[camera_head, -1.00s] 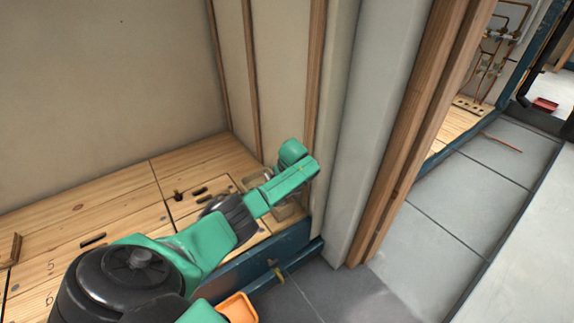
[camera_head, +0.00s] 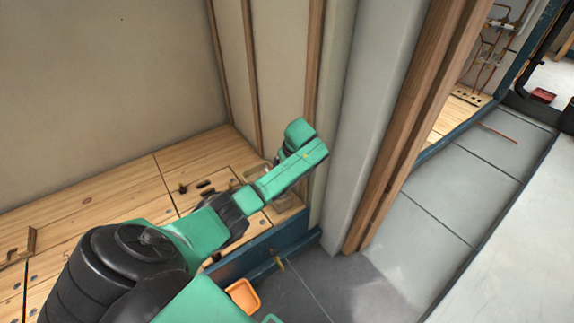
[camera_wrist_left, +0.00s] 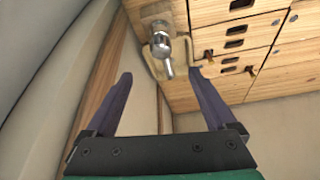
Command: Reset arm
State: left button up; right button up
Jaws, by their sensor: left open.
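My left arm, green and black, comes in from the lower left of the head view and reaches over the wooden bench (camera_head: 105,200) toward the wall corner. Its gripper is hidden behind the arm's end there. In the left wrist view, my left gripper (camera_wrist_left: 160,78) is open, with two dark fingers spread wide and nothing held. A chrome fitting (camera_wrist_left: 160,44) on a pale wooden piece (camera_wrist_left: 148,14) lies beyond the fingertips, between their lines; I cannot tell how far off it is. My right gripper is not in view.
A grey post (camera_head: 365,110) and wooden stud (camera_head: 410,130) stand just right of the arm's end. An orange tray (camera_head: 242,296) is below the arm. Grey floor (camera_head: 440,205) lies open at right. Copper pipes (camera_head: 487,50) and a red tray (camera_head: 543,95) are farther back.

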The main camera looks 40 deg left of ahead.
pick_arm(q)
jog(key=shift+f, duration=0.1)
jog(key=s+d+f+m+h, duration=0.2)
jog(key=s+d+f+m, duration=0.35)
jog(key=s+d, duration=0.35)
jog(key=s+d+f+m+h, duration=0.2)
jog(key=s+d+f+m, duration=0.35)
jog(key=s+d, duration=0.35)
jog(key=s+a+m+p, duration=0.2)
jog(key=s+p, duration=1)
jog(key=p, duration=0.1)
jog(key=s+a+m+g+p, duration=0.1)
jog(key=s+a+m+p, duration=0.1)
jog(key=s+p, duration=1.1)
jog(key=shift+s+a+r+p, duration=0.15)
jog(key=shift+a+r+p, duration=0.1)
jog(key=shift+a+p, duration=0.35)
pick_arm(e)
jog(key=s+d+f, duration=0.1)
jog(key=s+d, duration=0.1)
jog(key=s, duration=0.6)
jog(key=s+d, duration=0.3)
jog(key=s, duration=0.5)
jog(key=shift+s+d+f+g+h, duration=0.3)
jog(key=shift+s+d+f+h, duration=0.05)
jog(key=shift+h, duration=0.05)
